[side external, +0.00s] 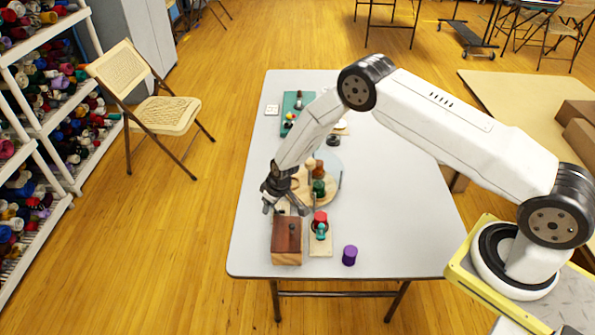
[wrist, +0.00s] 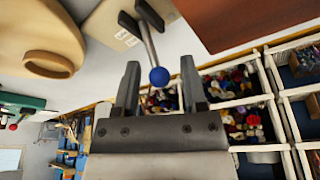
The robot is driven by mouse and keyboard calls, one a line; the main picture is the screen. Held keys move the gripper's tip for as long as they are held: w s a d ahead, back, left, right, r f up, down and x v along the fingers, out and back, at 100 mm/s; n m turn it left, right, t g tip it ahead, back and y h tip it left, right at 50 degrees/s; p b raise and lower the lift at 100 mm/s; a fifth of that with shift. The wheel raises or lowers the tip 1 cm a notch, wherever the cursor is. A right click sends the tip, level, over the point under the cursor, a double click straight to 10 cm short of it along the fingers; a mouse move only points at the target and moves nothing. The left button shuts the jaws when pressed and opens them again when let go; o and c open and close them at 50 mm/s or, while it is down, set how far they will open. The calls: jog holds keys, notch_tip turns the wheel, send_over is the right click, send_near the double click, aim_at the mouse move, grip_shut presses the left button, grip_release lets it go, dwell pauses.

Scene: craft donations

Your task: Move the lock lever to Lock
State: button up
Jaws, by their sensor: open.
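The lock lever (wrist: 150,42) is a grey metal rod with a blue ball knob (wrist: 159,76) in the wrist view. It rises from a beige base (wrist: 103,22) with a small label whose text I cannot read. My gripper (wrist: 160,68) is open, with one finger on each side of the knob. The knob appears between the fingers, with a gap on both sides; its depth between them is hard to tell. In the side view my gripper (side external: 284,208) is low over the table's left part and hides the lever.
A brown wooden box (side external: 287,246) stands close in front of my gripper. Beside it are a board with red and teal parts (side external: 320,233) and a purple cylinder (side external: 350,255). A round wooden piece (side external: 328,197) and a green board (side external: 290,103) lie farther back. The table's right is clear.

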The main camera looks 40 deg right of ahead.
jog(key=shift+f, duration=0.15)
dwell(0.4)
grip_shut()
jog(key=shift+s+d, duration=0.1)
jog(key=shift+s+d+r, duration=0.2)
jog(key=shift+s+d, duration=0.4)
jog(key=shift+d, duration=0.1)
jog(key=shift+s+d, duration=0.35)
jog(key=shift+d, duration=0.1)
jog(key=shift+r, duration=0.1)
